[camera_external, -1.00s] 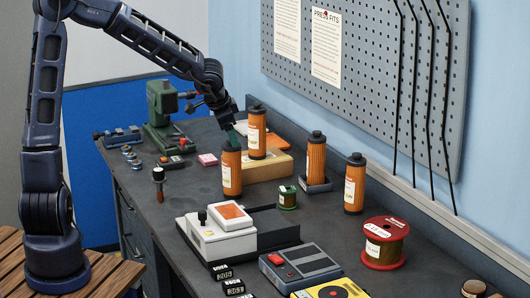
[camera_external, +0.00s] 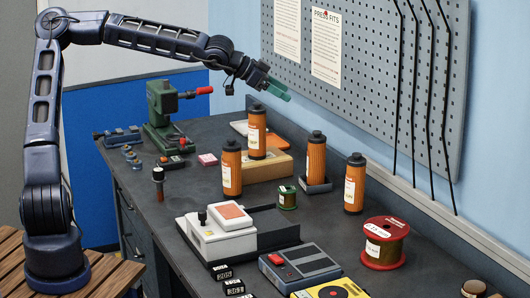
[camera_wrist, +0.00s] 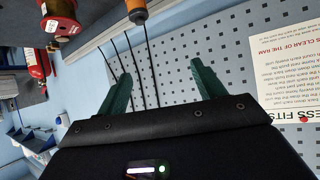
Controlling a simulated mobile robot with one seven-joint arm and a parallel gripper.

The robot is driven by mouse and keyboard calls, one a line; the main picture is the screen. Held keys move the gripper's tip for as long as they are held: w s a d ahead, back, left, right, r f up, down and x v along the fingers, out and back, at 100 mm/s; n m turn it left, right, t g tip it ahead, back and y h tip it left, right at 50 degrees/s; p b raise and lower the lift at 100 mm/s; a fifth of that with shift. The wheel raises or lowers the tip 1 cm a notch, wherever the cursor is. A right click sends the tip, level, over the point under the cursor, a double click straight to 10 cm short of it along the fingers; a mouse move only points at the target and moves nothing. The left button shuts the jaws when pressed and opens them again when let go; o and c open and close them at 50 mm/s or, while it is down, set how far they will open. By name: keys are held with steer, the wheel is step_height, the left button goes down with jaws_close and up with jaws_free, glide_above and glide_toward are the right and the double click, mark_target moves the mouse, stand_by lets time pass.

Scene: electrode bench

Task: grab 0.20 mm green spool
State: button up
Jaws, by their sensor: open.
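A small spool with green flanges (camera_external: 287,197) and a pale label stands upright on the dark bench, behind the white device and in front of the black tray; the label is too small to read. My gripper (camera_external: 279,90) is raised high above the back of the bench, well apart from the spool, and points toward the pegboard. In the wrist view my gripper (camera_wrist: 161,76) shows its two green fingers spread wide with nothing between them. The small green spool cannot be made out in the wrist view.
Tall orange cylinders (camera_external: 231,171) stand around the spool, one on a wooden block (camera_external: 275,168). A large red spool (camera_external: 384,245) stands at the right. A white device (camera_external: 214,239) is in front. The pegboard (camera_external: 375,75) with dark rods is close behind my gripper.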

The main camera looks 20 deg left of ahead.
step_height(320, 180, up, 3)
glide_above(288, 195)
steer(key=a, duration=0.3)
steer(key=shift+f, duration=5.55)
steer(key=shift+w+f+h, duration=0.1)
steer(key=shift+w+h, duration=0.3)
steer(key=shift+h, duration=0.1)
step_height(288, 195, down, 21)
steer(key=shift+w+a+f, duration=0.1)
steer(key=shift+w, duration=0.05)
step_height(288, 195, down, 2)
steer(key=shift+f, duration=0.1)
steer(key=shift+x, duration=1.2)
steer(key=shift+w+d+f, duration=0.15)
steer(key=shift+d+f, duration=0.05)
